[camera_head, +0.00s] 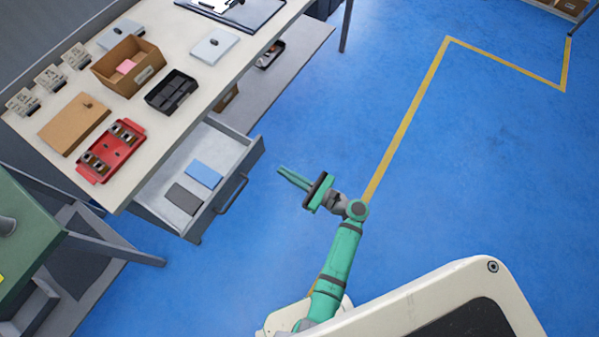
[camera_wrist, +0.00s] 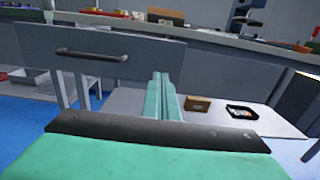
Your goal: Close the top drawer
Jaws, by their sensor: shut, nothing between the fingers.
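The top drawer (camera_head: 219,139) is pulled out from under the workbench. A blue flat item (camera_head: 203,174) and a dark grey flat item (camera_head: 184,199) lie inside it. Its dark bar handle (camera_head: 232,194) is on the front panel, and the handle also shows in the wrist view (camera_wrist: 92,55). My gripper (camera_head: 281,173) is shut and empty, out in front of the drawer and apart from it in the head view. In the wrist view my gripper fingers (camera_wrist: 160,82) point toward the right end of the grey drawer front (camera_wrist: 100,42). Whether they touch it cannot be told there.
The workbench top (camera_head: 163,130) carries a red tray (camera_head: 111,151), a cardboard box (camera_head: 128,66) and a black tray (camera_head: 171,91). A lower shelf (camera_head: 290,60) runs beneath it. A green machine (camera_head: 25,235) stands at left. Blue floor to the right is clear.

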